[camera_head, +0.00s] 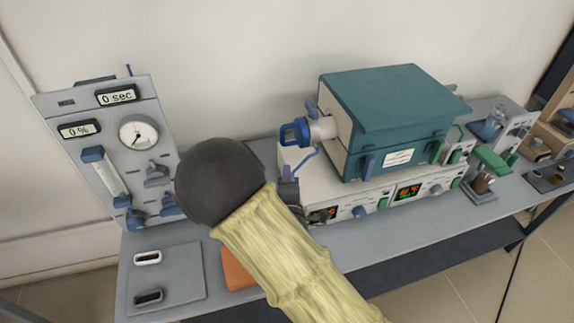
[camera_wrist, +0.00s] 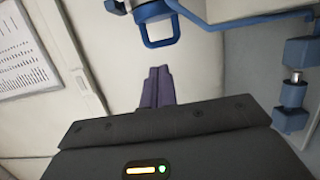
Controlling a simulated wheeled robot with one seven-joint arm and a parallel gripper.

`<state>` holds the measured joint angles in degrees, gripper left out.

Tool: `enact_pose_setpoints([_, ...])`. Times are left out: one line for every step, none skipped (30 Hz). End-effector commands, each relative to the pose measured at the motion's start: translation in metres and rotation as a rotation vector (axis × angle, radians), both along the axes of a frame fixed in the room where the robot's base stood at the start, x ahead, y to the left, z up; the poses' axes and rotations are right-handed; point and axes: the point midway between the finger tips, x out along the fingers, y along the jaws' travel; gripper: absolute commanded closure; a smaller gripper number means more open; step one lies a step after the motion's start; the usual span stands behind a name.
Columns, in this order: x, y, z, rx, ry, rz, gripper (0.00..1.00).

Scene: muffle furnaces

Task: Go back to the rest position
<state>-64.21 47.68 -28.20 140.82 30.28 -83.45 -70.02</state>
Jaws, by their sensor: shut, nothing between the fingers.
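My arm, in a pale yellow sleeve with a dark round wrist, crosses the middle of the head view and hides part of the bench. My gripper (camera_wrist: 158,72) shows in the wrist view as two purple fingers pressed together, with nothing between them. In the head view only a small purple part of it shows, just left of the furnace base. The teal muffle furnace (camera_head: 395,105) has a blue handle (camera_head: 295,131) on its left side. The handle also shows in the wrist view (camera_wrist: 160,42), above the fingertips and apart from them in the picture.
A grey gauge panel (camera_head: 140,105) stands at the left, its displays reading 0 sec and 0 %. A flat plate (camera_head: 185,280) with two small handles and an orange item (camera_head: 237,268) lie at the bench front. Several small devices stand at the right. The wall behind is bare.

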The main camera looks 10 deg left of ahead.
Motion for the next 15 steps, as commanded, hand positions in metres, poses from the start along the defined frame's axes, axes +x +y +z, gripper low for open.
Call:
enact_pose_setpoints([-0.0046,-0.001,-0.001,0.0,0.001,0.0,1.0])
enact_pose_setpoints([-0.0064,-0.0016,-0.0008,0.0,0.001,0.0,1.0])
enact_pose_setpoints([-0.008,-0.0019,-0.0005,0.0,0.001,0.0,1.0])
enact_pose_setpoints([-0.0086,-0.0022,-0.0003,0.0,0.001,0.0,1.0])
enact_pose_setpoints([-0.009,-0.0022,-0.0001,0.0,0.0,0.0,1.0])
enact_pose_setpoints([-0.0091,-0.0023,0.0001,0.0,0.0,0.0,1.0])
enact_pose_setpoints([-0.009,-0.0023,0.0002,0.0,0.0,-0.001,1.0])
enact_pose_setpoints([-0.0089,-0.0023,0.0002,0.0,0.0,-0.001,1.0])
enact_pose_setpoints([-0.0088,-0.0023,0.0002,0.0,0.0,-0.001,1.0])
enact_pose_setpoints([-0.0088,-0.0024,0.0002,0.0,0.0,-0.001,1.0])
enact_pose_setpoints([-0.0088,-0.0024,0.0002,0.0,0.0,-0.001,1.0])
enact_pose_setpoints([-0.0087,-0.0025,0.0002,0.0,0.0,-0.001,1.0])
enact_pose_setpoints([-0.0087,-0.0026,0.0002,0.0,0.0,-0.001,1.0])
enact_pose_setpoints([-0.0086,-0.0025,0.0001,-0.001,0.0,-0.001,1.0])
enact_pose_setpoints([-0.0085,-0.0026,0.0001,-0.001,0.0,-0.001,1.0])
